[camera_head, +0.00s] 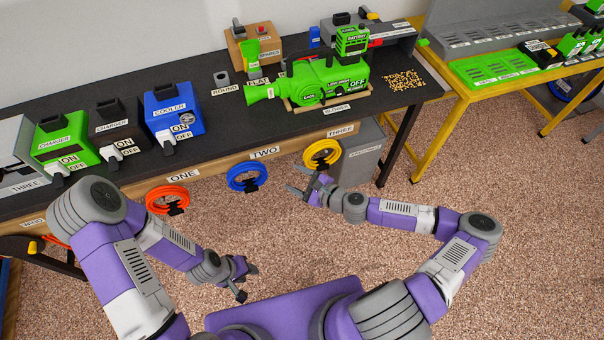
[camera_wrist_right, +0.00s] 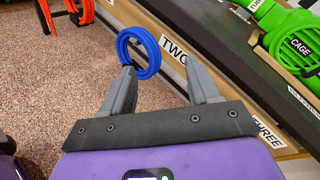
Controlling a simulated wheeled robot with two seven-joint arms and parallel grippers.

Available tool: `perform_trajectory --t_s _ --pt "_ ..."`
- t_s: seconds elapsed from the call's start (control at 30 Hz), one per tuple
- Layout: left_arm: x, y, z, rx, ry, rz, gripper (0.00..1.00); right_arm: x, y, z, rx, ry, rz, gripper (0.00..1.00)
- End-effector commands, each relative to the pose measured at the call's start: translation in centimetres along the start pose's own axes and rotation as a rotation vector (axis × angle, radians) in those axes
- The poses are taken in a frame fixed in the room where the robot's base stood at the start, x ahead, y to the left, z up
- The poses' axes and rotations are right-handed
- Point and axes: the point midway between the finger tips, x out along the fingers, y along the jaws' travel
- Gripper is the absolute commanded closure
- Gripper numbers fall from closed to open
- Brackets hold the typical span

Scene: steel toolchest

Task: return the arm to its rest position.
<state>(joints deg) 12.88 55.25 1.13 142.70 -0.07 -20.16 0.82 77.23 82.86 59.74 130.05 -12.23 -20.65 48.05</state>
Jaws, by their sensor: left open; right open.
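My right gripper (camera_head: 298,181) is open beside the yellow coil (camera_head: 322,153), which hangs under the label THREE on the bench front. In the right wrist view its two fingers (camera_wrist_right: 161,76) are spread with nothing held between them. The blue coil (camera_wrist_right: 139,53) shows beyond the fingers there; it hangs under the label TWO in the head view (camera_head: 247,177). My left gripper (camera_head: 248,281) is open and empty, low over the floor in front of the bench.
The dark workbench (camera_head: 215,145) runs along the back. An orange coil (camera_head: 167,199) hangs under the label ONE. A green leaf blower (camera_head: 325,82) and several chargers stand on top. A grey bin (camera_head: 358,160) stands below the bench. Speckled floor (camera_head: 400,265) is open at the right.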

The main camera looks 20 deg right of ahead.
Motion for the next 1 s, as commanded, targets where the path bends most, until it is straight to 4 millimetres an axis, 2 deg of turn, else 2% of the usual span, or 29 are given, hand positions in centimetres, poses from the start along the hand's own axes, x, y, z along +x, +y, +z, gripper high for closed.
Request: perform_trajectory --t_s 0.47,0.57,0.67,0.77,0.8,0.9,1.0 --pt "0.0 0.0 0.0 0.0 0.0 0.0 0.6 0.0 0.0 0.0 0.0 0.0 0.0 0.4" --pt "0.0 0.0 0.0 0.0 0.0 0.0 0.6 0.3 1.1 0.3 -0.024 -0.003 0.034 0.4" --pt "0.0 0.0 0.0 0.0 0.0 0.0 0.6 1.0 4.7 1.1 -0.105 -0.009 0.139 0.4" --pt "0.0 0.0 0.0 0.0 0.0 0.0 0.6 1.2 10.2 1.6 -0.25 -0.018 0.306 0.4" --pt "0.0 0.0 0.0 0.0 0.0 0.0 0.6 0.9 12.5 1.6 -0.322 -0.022 0.38 0.4" --pt "0.0 0.0 0.0 0.0 0.0 0.0 0.6 -0.7 17.4 0.9 -0.505 -0.031 0.559 0.4" --pt "0.0 0.0 0.0 0.0 0.0 0.0 0.6 -2.9 20.7 -0.3 -0.692 -0.04 0.72 0.4"
